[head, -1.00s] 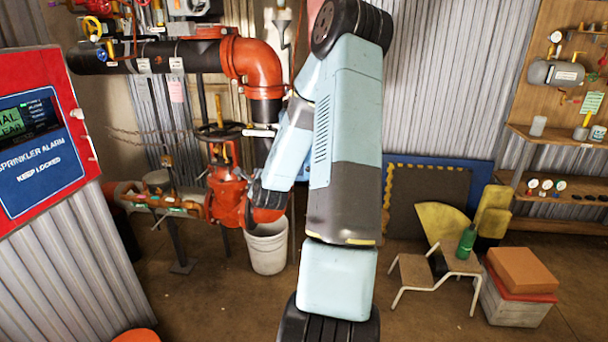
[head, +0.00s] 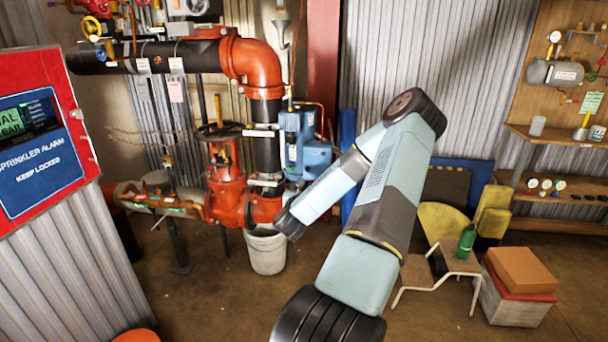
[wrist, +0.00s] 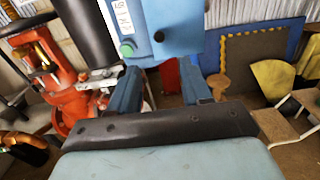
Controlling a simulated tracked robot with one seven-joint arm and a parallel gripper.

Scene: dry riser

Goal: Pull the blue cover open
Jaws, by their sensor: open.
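The blue cover appears as a blue box (head: 309,156) on the red and black riser pipework, left of my arm in the head view. In the wrist view the blue box (wrist: 178,28) fills the top middle, with a white label and a green round button on its left side. My gripper (wrist: 160,76) is open, its two blue fingers spread and pointing up at the underside of the box. I see nothing between the fingers. I cannot tell whether they touch the box. In the head view my fingers are not clearly visible.
A red valve (head: 226,180) and black pipe (head: 266,135) stand left of the box. A white bucket (head: 267,252) is on the floor below. A red alarm panel (head: 40,130) is at the left. A stool (head: 440,268) and a crate (head: 515,300) stand at the right.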

